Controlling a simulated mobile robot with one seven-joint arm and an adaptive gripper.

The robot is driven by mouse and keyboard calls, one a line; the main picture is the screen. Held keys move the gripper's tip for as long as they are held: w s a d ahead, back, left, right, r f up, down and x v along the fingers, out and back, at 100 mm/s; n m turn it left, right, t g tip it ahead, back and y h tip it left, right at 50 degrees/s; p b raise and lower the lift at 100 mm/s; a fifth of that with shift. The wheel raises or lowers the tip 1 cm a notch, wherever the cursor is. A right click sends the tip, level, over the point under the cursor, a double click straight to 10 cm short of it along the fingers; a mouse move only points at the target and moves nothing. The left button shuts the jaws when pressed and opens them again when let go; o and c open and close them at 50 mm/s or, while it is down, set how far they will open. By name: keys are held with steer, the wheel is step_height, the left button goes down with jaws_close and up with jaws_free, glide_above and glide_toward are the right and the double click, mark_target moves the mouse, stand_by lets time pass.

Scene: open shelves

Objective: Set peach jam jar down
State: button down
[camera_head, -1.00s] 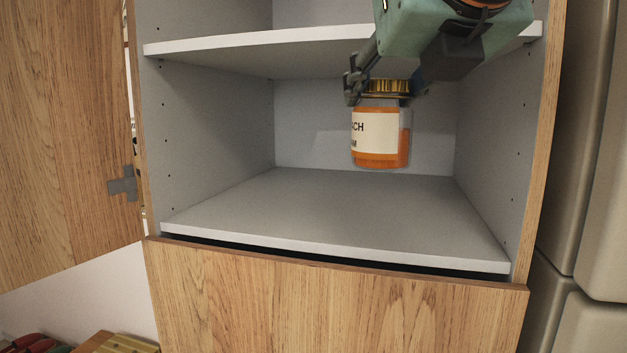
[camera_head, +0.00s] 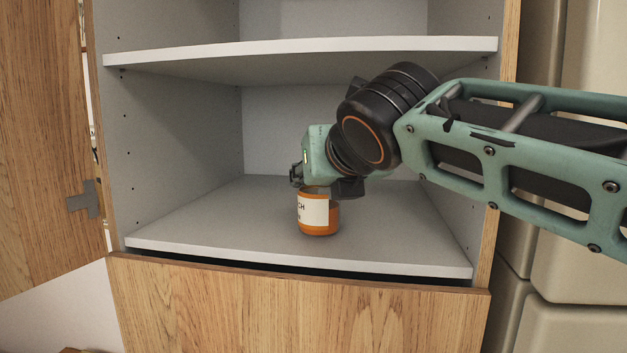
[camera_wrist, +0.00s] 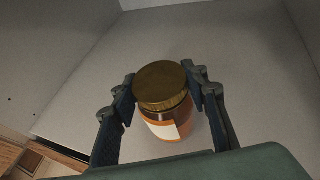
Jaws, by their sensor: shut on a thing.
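The peach jam jar (camera_head: 318,214) is orange with a white label and a gold lid. It is upright at the lower shelf board (camera_head: 400,228), near the middle; its base appears at or just above the surface. My gripper (camera_head: 318,185) comes from above and is shut on the jar at its lid. In the wrist view the gold lid (camera_wrist: 160,84) sits between the two fingers (camera_wrist: 162,88), with the label and orange side below. In the head view the lid is mostly hidden by my gripper.
An upper shelf board (camera_head: 300,47) runs above my gripper. Grey cabinet walls (camera_head: 175,150) stand on both sides. The lower board is otherwise bare. An open wooden door (camera_head: 40,140) is at the left, and a wooden front (camera_head: 300,310) lies below.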

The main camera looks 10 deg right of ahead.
steer(key=shift+f, duration=0.25)
steer(key=shift+f, duration=0.1)
steer(key=c, duration=1.1)
jaws_free()
steer(key=shift+s+f, duration=0.1)
steer(key=shift+c, duration=0.2)
steer(key=shift+s+r, duration=0.2)
steer(key=shift+r, duration=0.05)
steer(key=b+v, duration=0.1)
steer(key=v, duration=1)
steer(key=shift+s+b, duration=0.25)
steer(key=shift+b, duration=0.15)
